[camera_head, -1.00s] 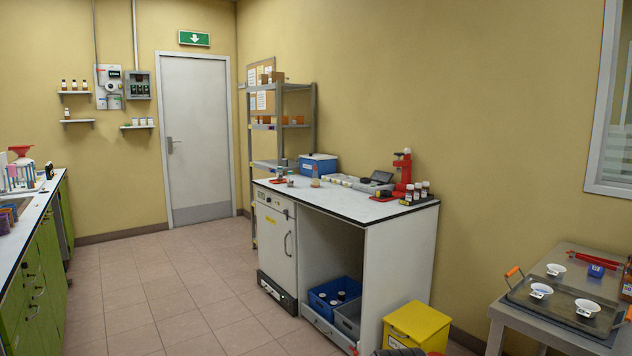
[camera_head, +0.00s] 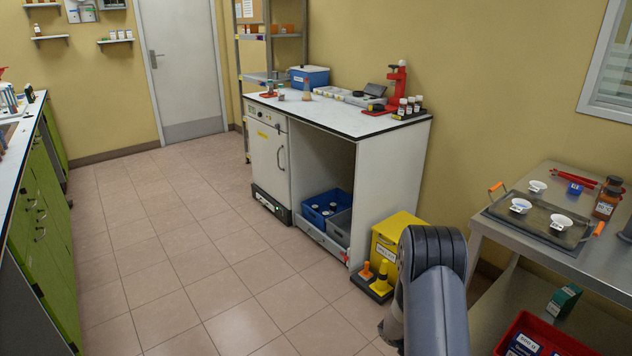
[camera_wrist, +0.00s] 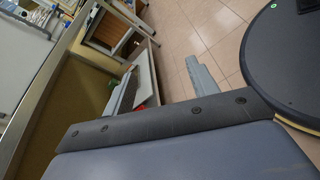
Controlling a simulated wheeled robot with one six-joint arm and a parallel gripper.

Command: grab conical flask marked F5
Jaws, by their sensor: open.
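No conical flask marked F5 can be made out in either view. Small items (camera_head: 307,90) stand at the left end of the white-topped bench (camera_head: 340,112), too small to identify or read. My gripper (camera_wrist: 165,85) shows in the wrist view, its two grey fingers apart with nothing held between them. It is outside the head view, where only my arm shows at the lower right.
A steel table (camera_head: 490,235) at right bears a tray (camera_head: 535,232) with white bowls. A yellow bin (camera_head: 385,240) and small cones (camera_head: 383,275) stand by the bench. Green cabinets (camera_head: 45,225) line the left. The tiled floor (camera_head: 170,265) between is clear.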

